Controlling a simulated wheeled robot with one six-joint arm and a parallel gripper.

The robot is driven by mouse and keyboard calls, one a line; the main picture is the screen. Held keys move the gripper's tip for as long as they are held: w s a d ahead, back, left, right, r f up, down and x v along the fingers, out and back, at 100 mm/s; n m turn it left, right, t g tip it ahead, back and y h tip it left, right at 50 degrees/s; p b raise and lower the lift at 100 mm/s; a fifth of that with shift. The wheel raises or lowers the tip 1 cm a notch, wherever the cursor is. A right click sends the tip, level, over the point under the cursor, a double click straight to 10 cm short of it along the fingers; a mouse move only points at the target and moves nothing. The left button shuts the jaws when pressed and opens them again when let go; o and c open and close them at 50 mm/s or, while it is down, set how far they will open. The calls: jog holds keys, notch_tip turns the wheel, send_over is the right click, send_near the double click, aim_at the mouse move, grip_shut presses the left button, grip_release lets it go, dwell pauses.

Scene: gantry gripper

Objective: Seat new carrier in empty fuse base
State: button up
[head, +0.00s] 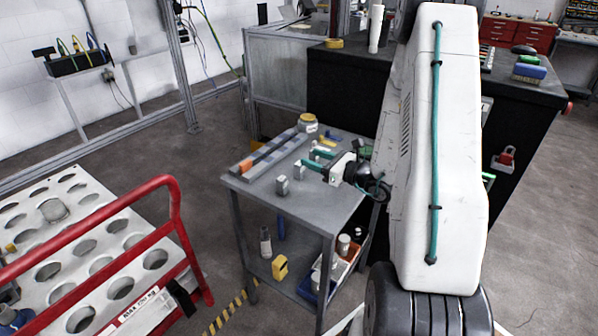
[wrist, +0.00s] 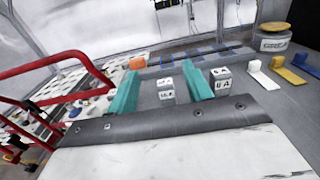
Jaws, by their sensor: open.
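My gripper (head: 308,158) has two teal fingers and is over the grey table top (head: 262,196). In the wrist view its fingers (wrist: 162,68) are spread apart. A small grey block with a white label (wrist: 166,90) shows in the gap between them, not visibly gripped. A second labelled grey block (wrist: 221,82) stands just right of the right finger. Both blocks stand upright on the table; the head view shows the nearer one (head: 281,186) too. A long rail (wrist: 203,55) with dark and bluish sections lies behind them. An orange piece (wrist: 138,63) sits toward its left end. I cannot tell which section is empty.
A jar with a yellow lid (wrist: 275,37) stands at the back right. White (wrist: 262,74), yellow (wrist: 287,75) and blue (wrist: 307,65) pieces lie in front of it. A red-railed cart (head: 178,240) with a holed top stands to the left. The table's front left corner is clear.

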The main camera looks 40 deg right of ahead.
aim_at(303, 168)
notch_tip(303, 168, down, 5)
jog(key=x, duration=0.7)
jog(key=shift+w+a, duration=0.15)
jog(key=shift+w, duration=0.1)
jog(key=c, duration=1.1)
